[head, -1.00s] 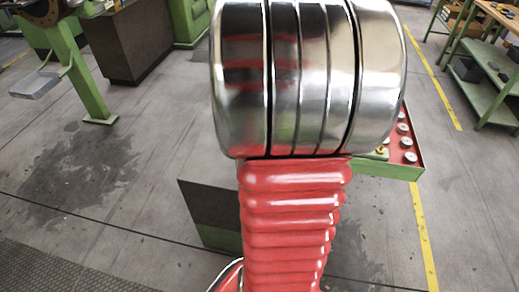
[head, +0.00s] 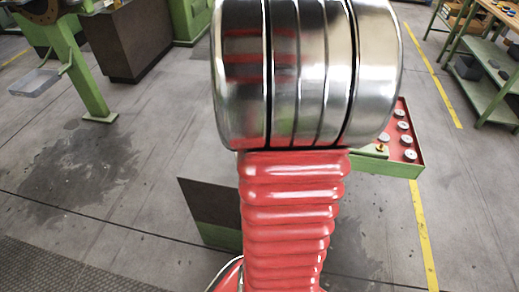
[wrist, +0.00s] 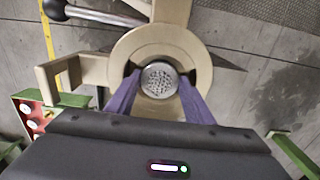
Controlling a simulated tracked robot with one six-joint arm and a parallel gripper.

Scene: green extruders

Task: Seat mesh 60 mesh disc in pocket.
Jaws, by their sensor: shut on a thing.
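In the wrist view, my gripper (wrist: 158,92) has two purple fingers shut on a round grey mesh disc (wrist: 158,78). The fingers hold it at its left and right sides. Behind the disc is a beige ring-shaped holder (wrist: 160,36) with a round pocket in its middle. The disc appears centred over the pocket opening. I cannot tell whether it is above the pocket floor or touching it. In the head view my own arm fills the middle and hides the gripper, disc and pocket.
A red tray with green sides (head: 388,168) holds several round discs at right; it also shows at left in the wrist view (wrist: 22,103). A rod with a dark ball knob (wrist: 55,10) sticks out near the holder. A green shelf bench (head: 487,95) stands far right.

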